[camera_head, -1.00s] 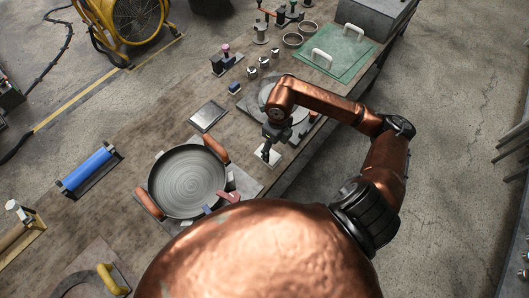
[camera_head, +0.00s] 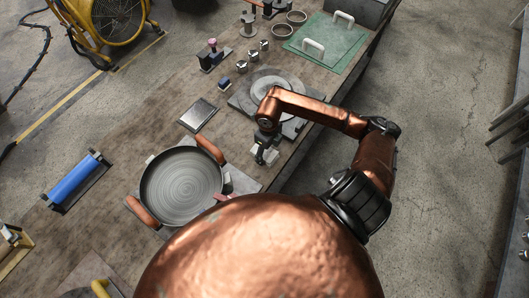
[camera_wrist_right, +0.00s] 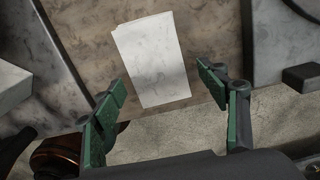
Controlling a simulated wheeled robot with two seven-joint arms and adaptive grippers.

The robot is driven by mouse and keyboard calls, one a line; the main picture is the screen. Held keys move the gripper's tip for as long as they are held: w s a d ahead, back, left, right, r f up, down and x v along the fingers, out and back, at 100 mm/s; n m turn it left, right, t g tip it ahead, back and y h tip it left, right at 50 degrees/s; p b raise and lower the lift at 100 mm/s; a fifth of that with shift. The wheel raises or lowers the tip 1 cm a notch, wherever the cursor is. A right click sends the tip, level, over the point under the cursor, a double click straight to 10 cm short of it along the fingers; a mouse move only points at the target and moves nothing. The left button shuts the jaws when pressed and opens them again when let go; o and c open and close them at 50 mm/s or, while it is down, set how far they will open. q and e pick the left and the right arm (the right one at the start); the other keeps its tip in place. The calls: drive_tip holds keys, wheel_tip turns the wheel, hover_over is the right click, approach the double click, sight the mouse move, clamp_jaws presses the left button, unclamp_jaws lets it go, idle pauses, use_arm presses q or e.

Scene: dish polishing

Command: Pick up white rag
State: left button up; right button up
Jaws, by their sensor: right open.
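The white rag (camera_wrist_right: 152,59) lies flat on the brown table in the right wrist view, as a pale folded rectangle. My right gripper (camera_wrist_right: 168,92) is open, with its green-padded fingers spread left and right of the rag's lower end. No finger is seen touching the rag. In the head view my right gripper (camera_head: 264,152) is over the table's right edge, between the round pan and the grey plate. It mostly covers the rag there.
The round pan (camera_head: 182,188) with orange-brown handles stands left of my right gripper. A round grey disc (camera_head: 272,84) on a slab is behind it. A green sheet (camera_head: 326,42) with white handles is farther back.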

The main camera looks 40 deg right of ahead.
drive_tip(key=shift+f, duration=0.8)
drive_tip(key=shift+c, duration=0.2)
drive_tip(key=c, duration=1.2)
drive_tip(key=shift+r, duration=0.15)
drive_tip(key=shift+w+r, duration=0.1)
drive_tip(key=shift+r, duration=0.5)
drive_tip(key=s+a+r+b, duration=0.1)
drive_tip(key=s+a+r, duration=0.1)
drive_tip(key=s+r, duration=0.3)
drive_tip(key=s+a+r+b, duration=0.1)
drive_tip(key=s+a+r, duration=0.1)
drive_tip(key=s+r, duration=0.4)
drive_tip(key=shift+s+a+r, duration=0.3)
drive_tip(key=shift+s, duration=0.9)
